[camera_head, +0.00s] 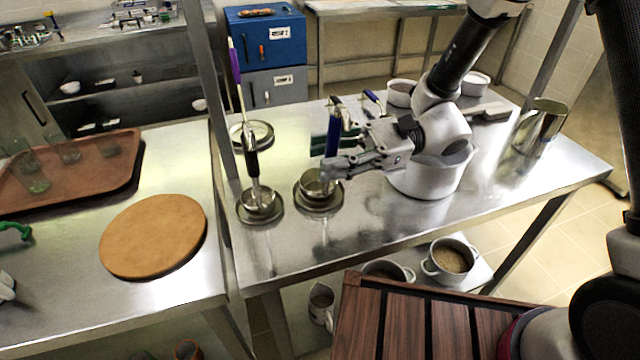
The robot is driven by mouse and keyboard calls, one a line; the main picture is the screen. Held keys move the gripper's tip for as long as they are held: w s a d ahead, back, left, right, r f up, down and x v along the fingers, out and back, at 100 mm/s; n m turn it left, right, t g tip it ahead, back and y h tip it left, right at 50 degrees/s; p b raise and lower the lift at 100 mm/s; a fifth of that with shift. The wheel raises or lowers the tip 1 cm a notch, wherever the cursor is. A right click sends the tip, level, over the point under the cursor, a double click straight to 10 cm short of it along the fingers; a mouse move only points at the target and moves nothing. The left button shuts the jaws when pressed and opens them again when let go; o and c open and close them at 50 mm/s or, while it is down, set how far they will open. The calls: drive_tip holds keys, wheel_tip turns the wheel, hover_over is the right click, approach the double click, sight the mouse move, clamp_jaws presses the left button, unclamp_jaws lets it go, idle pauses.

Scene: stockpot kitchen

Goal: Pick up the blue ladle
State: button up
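The blue ladle has an upright blue handle (333,133) with a hooked top. Its steel bowl (314,184) rests in a round metal dish (318,204) on the steel table. My gripper (331,158) comes in from the right, level with the lower part of the blue handle. Its fingers are at the handle and overlap it in this view. I cannot tell whether they touch it or are closed on it. The lower end of the handle is partly hidden by the fingers.
A ladle with a black and purple handle (251,158) stands to the left in its own dish. A white pot (432,178) is under my wrist. A steel container (540,128) stands at the right. The table front (380,228) is clear.

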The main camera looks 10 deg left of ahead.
clamp_jaws()
drive_tip(key=shift+r, duration=0.1)
